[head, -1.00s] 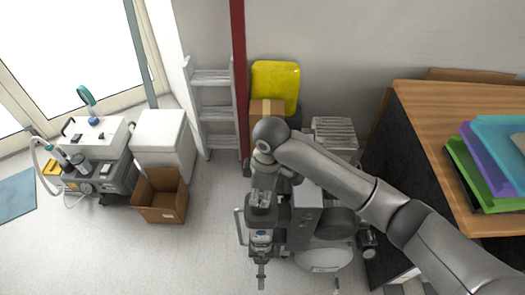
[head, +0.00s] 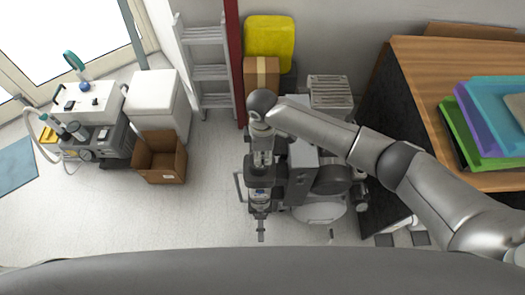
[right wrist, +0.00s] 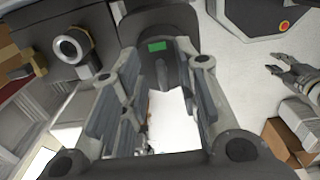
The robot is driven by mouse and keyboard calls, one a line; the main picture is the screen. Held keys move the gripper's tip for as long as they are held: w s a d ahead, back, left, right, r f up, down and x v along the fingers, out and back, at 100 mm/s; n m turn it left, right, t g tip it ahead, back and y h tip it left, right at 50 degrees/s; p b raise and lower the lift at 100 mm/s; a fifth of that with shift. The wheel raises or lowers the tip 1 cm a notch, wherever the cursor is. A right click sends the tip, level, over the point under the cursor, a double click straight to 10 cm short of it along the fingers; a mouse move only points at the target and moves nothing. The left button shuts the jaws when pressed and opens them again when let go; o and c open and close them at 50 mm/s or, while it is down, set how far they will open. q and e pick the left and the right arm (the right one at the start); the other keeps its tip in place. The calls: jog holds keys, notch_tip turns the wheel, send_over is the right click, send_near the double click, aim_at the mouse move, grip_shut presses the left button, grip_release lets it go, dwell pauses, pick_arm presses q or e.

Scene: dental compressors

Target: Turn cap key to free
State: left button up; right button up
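The dental compressor (head: 318,212) stands on the floor under my right arm. A round silver ring fitting (right wrist: 70,47) sits on a dark body left of the fingers. I cannot tell if it is the cap key.
A wooden desk (head: 420,62) with coloured trays (head: 485,125) stands at the right. A red post (head: 234,50), ladder (head: 207,72) and yellow container (head: 269,42) are behind. An open cardboard box (head: 160,160) and a dental cart (head: 85,105) are left. Floor between is clear.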

jog(key=shift+f, duration=0.25)
grip_shut()
